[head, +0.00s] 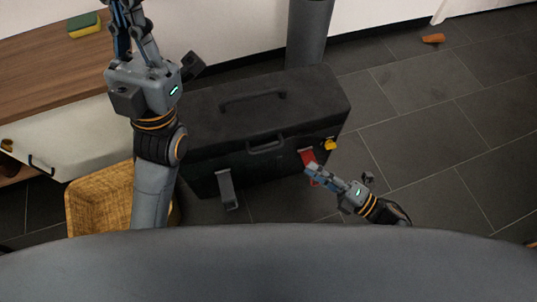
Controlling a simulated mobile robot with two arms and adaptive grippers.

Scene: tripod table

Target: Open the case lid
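The black case (212,118) stands on the floor in the middle of the head view, with its lid down. The lid carries a handle (252,100), and another handle (266,145) is on the front. A grey latch (226,186) hangs down at the left of the front. A red latch (306,156) is at the right of the front. My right gripper (314,170) has its fingertips at the red latch; whether they grip it is unclear. My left gripper (126,8) is raised at the upper left, away from the case, its fingertips near the top edge.
A yellow item (329,144) is at the case's right front corner. A wicker basket (98,200) stands left of the case. A wooden counter (45,70) with a sponge (84,24) is at the upper left. A grey column (309,35) stands behind. Floor to the right is mostly clear.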

